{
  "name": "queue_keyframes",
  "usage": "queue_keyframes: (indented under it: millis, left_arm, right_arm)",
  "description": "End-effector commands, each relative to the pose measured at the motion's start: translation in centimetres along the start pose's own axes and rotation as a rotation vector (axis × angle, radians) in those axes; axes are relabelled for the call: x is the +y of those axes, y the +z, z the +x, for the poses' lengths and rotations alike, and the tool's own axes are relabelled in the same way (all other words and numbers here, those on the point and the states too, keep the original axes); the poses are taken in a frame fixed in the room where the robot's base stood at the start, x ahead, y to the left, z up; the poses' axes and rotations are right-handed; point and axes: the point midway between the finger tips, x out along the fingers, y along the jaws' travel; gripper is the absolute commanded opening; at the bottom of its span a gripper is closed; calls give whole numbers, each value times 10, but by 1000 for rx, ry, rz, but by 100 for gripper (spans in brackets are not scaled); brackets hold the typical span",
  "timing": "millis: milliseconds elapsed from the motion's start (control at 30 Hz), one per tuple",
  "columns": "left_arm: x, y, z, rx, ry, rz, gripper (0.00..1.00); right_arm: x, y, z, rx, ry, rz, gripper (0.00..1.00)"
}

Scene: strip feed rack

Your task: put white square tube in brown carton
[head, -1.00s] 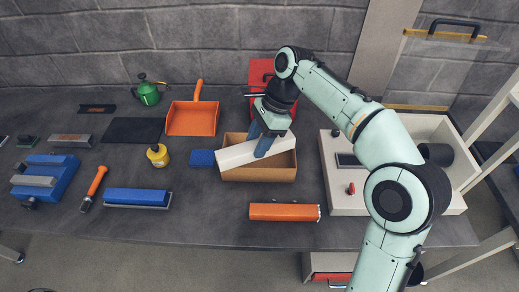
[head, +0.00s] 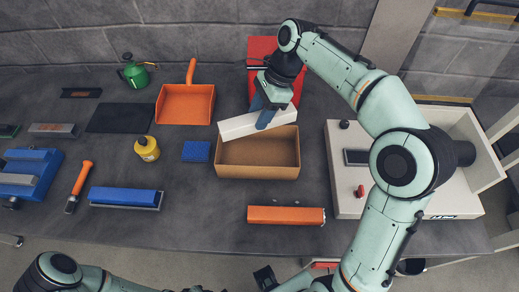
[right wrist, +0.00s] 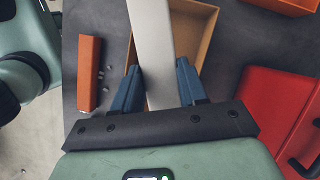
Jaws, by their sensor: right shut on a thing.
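The white square tube (head: 240,125) is held by my right gripper (head: 266,112), whose blue fingers are shut across it. The tube slants over the far rim of the brown carton (head: 258,171), with its left end near the carton's far left corner. The carton is open, and the part of its inside that shows is empty. In the right wrist view the tube (right wrist: 152,45) runs up between the two fingers (right wrist: 160,88), with the carton (right wrist: 208,36) behind it. Whether the tube touches the rim is unclear. My left arm shows at the bottom of the head view; its fingers do not.
An orange tube (head: 286,215) lies in front of the carton. An orange dustpan (head: 185,104) lies behind left, a red case (head: 262,50) behind.

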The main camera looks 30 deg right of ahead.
Motion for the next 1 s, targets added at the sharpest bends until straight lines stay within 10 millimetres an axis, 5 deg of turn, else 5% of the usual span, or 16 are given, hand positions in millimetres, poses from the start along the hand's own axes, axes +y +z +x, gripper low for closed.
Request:
queue_keyframes:
  millis: [200, 400, 1000]
  left_arm:
    - [-8, 4, 18, -8, -3, -3, 43]
    - [-10, 5, 25, -11, -4, -4, 43]
    - [-14, 6, 32, -14, -5, -5, 43]
  right_arm:
    - [1, -24, 56, 0, 3, 1, 0]
    - [1, -39, 93, 0, 1, 0, 0]
    - [0, -60, 145, -1, -2, -1, 0]
